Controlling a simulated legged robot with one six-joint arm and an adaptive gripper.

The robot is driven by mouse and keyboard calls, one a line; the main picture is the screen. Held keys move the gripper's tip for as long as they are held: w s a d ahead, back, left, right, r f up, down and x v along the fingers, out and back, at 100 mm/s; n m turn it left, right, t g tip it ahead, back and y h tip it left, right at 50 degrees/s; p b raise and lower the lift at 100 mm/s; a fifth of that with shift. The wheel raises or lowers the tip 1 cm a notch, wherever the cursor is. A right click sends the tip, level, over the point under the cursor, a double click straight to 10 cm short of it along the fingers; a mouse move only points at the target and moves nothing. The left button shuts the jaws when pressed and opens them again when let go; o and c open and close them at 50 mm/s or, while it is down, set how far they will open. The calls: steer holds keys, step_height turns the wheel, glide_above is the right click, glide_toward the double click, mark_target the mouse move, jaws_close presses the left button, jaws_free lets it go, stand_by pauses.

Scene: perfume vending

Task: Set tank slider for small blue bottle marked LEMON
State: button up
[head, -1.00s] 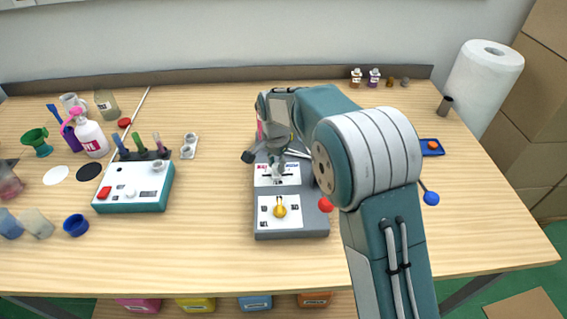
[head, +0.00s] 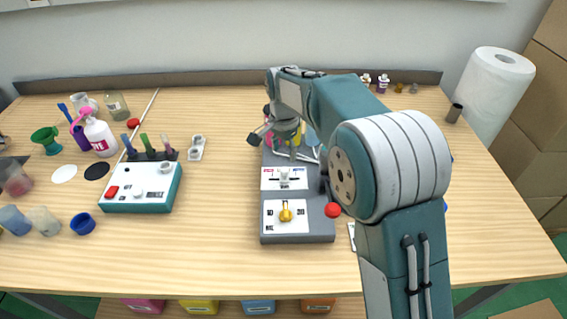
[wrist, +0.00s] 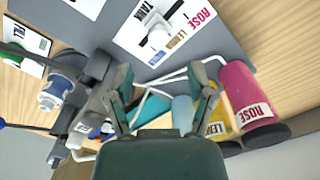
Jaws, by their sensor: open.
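The tank slider panel (head: 285,179) is a white plate on the grey machine, with a pale knob near its middle. In the wrist view the panel (wrist: 187,40) shows the words TANK and ROSE and a partly readable yellow label; its pale knob (wrist: 157,35) stands apart from my fingers. My gripper (head: 286,135) is open and empty, beyond the panel and above the machine's back part. In the wrist view my gripper (wrist: 163,88) has its fingers spread in front of the tanks. I cannot make out a small blue bottle marked LEMON.
A pink ROSE tank (wrist: 245,92) and a partly hidden yellow tank (wrist: 218,122) stand near my right finger. A yellow dial (head: 286,215) and a red lever ball (head: 333,210) are at the machine's front. A teal-sided control box (head: 142,187) stands left.

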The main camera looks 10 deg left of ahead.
mark_target(284, 168)
step_height(284, 168, up, 5)
steer(key=shift+r, duration=0.15)
stand_by(0.5)
